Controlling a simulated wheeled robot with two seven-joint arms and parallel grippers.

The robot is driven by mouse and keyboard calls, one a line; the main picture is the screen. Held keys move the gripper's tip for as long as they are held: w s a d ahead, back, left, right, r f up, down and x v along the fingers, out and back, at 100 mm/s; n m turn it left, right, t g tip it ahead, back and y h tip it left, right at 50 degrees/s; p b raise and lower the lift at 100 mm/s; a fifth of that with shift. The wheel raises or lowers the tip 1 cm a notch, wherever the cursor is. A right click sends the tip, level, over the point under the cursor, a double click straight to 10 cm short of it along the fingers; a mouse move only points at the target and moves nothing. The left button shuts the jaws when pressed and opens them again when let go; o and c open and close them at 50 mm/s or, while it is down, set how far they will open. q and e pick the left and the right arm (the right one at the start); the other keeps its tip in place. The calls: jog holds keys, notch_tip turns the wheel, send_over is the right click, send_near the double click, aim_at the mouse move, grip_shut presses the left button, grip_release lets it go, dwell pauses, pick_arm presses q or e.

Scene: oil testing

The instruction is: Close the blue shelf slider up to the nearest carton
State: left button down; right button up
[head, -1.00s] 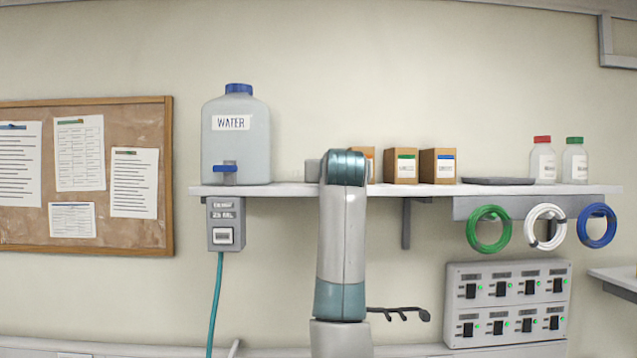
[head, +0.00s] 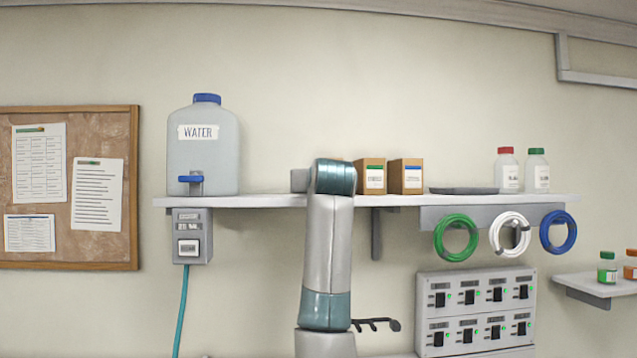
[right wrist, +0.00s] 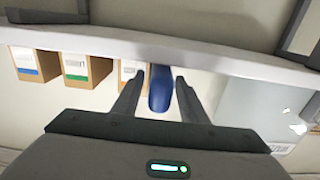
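The blue slider (right wrist: 159,90) shows in the right wrist view as an upright blue piece at the wall shelf (right wrist: 212,58), which appears upside down there. The nearest carton (right wrist: 130,80) is just left of the slider, partly covered by a finger; I cannot tell whether they touch. My right gripper (right wrist: 160,76) is open, one finger on each side of the slider, with a visible gap to its right. In the head view my arm hides the slider and most of that carton. My left gripper is not in view.
Two more cartons, one green-labelled (head: 370,176) and one blue-labelled (head: 405,177), stand on the shelf (head: 256,201). A water jug (head: 203,155) stands at its left end. A dark tray (head: 463,190) and two bottles are to the right. Coiled hoses (head: 456,237) hang below.

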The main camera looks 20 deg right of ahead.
jog(key=shift+s+a+f+b, duration=0.1)
jog(key=shift+s+a+b, duration=0.1)
jog(key=shift+s+b, duration=0.25)
jog(key=b+v, duration=0.7)
jog(key=v, duration=0.9)
jog(key=shift+s, duration=0.2)
jog(key=shift+a, duration=0.1)
